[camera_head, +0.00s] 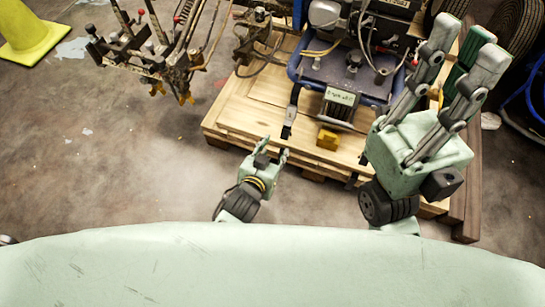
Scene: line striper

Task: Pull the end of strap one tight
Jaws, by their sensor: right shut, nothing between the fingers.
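A dark, narrow strap-like piece (290,119) runs down from the blue-framed machine (345,75) over the wooden pallet. I cannot tell for sure whether it is strap one. My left gripper (275,147) is low, at the pallet's front edge, just below the lower end of this piece. Its two fingertips stand apart and nothing shows between them. My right gripper (463,58) is raised large in the foreground at the right, fingers pointing up.
A spray-arm assembly (165,50) with hoses hangs at the upper left. A yellow cone (30,35) stands at the far left.

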